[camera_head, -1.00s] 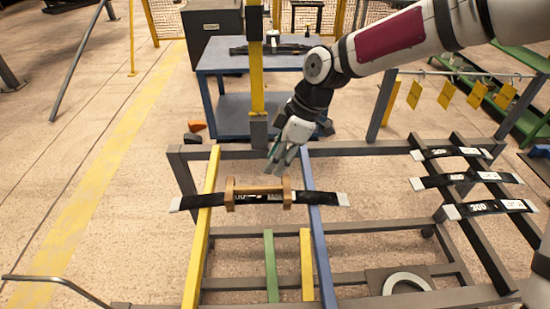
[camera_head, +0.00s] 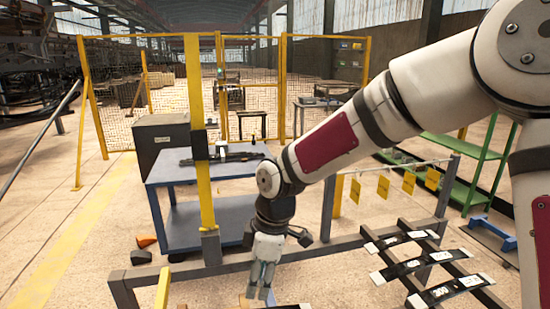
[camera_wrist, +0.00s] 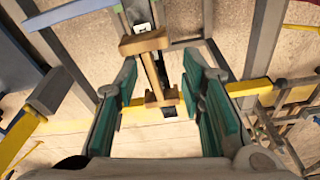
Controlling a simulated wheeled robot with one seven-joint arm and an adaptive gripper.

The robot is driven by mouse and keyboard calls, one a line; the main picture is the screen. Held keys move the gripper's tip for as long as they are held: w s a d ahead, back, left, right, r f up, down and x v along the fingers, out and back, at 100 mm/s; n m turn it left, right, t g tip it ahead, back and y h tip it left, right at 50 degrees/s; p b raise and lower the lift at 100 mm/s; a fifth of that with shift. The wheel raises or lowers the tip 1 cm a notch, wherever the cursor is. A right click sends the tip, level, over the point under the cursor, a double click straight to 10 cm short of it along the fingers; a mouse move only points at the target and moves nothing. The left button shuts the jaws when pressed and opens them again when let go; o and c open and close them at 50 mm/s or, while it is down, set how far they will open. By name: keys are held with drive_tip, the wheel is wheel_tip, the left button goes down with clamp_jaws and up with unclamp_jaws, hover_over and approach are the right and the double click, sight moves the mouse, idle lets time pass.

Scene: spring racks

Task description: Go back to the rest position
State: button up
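My gripper (camera_head: 260,290) hangs pointing down at the bottom middle of the head view, over the near rack. In the wrist view my gripper (camera_wrist: 160,66) shows its two green-padded fingers spread apart with nothing clamped between them. Beyond the fingers lies a dark leaf spring (camera_wrist: 153,72) with a wooden holder (camera_wrist: 144,42) across it; the holder appears apart from the pads. In the head view this spring is almost wholly cut off by the bottom edge.
Several dark springs with white ends (camera_head: 425,262) lie on the right part of the rack. A yellow post (camera_head: 203,150) stands close left of my arm. Behind are a blue table (camera_head: 190,220), a dark cabinet (camera_head: 160,135), a green shelf (camera_head: 470,160) and yellow mesh fencing (camera_head: 260,75).

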drive_tip(key=s+d+r+m+t+h, duration=0.1)
drive_tip(key=s+d+r+m+h, duration=0.1)
drive_tip(key=s+d+r+m, duration=0.45)
drive_tip(key=s+d+r+m+t+h, duration=0.15)
drive_tip(key=d+r, duration=0.25)
drive_tip(key=d, duration=0.5)
drive_tip(key=s+d+r+m, duration=0.2)
drive_tip(key=s+m, duration=0.1)
drive_tip(key=s, duration=0.1)
drive_tip(key=s+d+r+m+t+y+p, duration=0.1)
drive_tip(key=s+d+m, duration=0.2)
drive_tip(key=s+m, duration=0.1)
drive_tip(key=s+d+r+m, duration=0.2)
drive_tip(key=s+m, duration=0.1)
drive_tip(key=s, duration=0.3)
drive_tip(key=shift+s+d+r+t+p, duration=0.2)
drive_tip(key=shift+d+r+t+p, duration=0.1)
drive_tip(key=shift+r+t+p, duration=0.05)
